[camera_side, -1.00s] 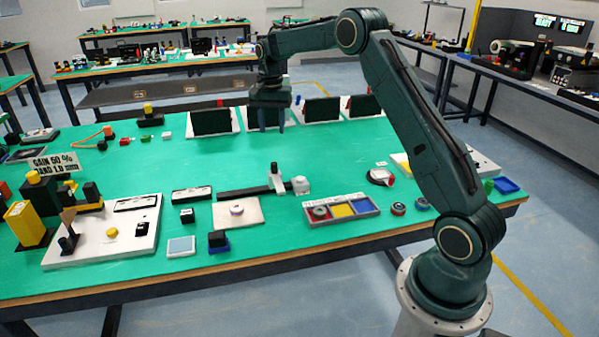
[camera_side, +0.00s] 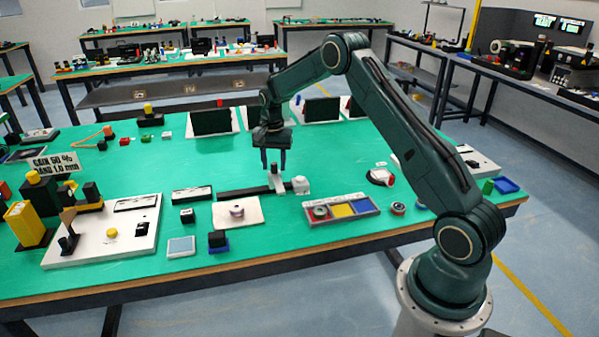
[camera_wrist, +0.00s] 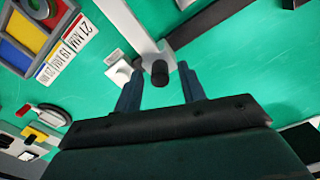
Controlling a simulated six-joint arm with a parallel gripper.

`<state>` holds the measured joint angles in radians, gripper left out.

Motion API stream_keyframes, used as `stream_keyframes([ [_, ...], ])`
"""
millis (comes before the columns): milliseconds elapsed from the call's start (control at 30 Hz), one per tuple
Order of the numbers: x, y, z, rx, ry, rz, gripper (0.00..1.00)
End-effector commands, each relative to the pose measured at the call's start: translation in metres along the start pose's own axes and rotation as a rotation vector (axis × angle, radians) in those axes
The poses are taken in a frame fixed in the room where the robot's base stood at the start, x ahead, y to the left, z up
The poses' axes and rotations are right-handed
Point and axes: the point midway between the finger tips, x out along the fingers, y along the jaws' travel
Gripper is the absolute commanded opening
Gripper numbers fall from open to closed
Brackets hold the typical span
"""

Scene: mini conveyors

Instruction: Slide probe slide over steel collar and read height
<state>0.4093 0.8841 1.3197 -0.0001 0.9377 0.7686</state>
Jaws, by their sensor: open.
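The probe slide (camera_side: 276,180) is a pale upright piece on a dark rail (camera_side: 237,194), with a white block (camera_side: 300,185) at the rail's right end. A small grey-pink collar (camera_side: 237,211) sits on a pale square plate (camera_side: 256,217) in front of the rail. My gripper (camera_side: 273,166) is open and points down just above the slide. In the wrist view, the slide's dark round knob (camera_wrist: 160,73) appears between my open fingers (camera_wrist: 160,82), apart from both. The collar on the plate is not identifiable in the wrist view.
A tray with red, yellow and blue compartments (camera_side: 361,199) stands to the right, a ring in its red one; loose rings (camera_side: 398,208) lie beside it. A black-and-white bar (camera_side: 192,194) and small blocks lie left. Dark tilted panels (camera_side: 211,122) stand behind. Green table is clear between.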

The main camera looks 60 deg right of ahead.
Motion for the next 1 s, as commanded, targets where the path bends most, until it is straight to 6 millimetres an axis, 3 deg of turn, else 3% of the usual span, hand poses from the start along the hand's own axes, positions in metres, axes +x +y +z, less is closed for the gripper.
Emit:
stream_keyframes([
  [433,0.008,0.000,0.000,0.000,0.000,0.000,0.40],
  [633,0.008,0.000,0.000,0.000,0.000,0.000,0.01],
  [867,0.007,-0.001,0.001,0.000,0.000,0.000,0.00],
  [1000,0.008,-0.012,0.005,-0.003,0.000,0.000,0.00],
])
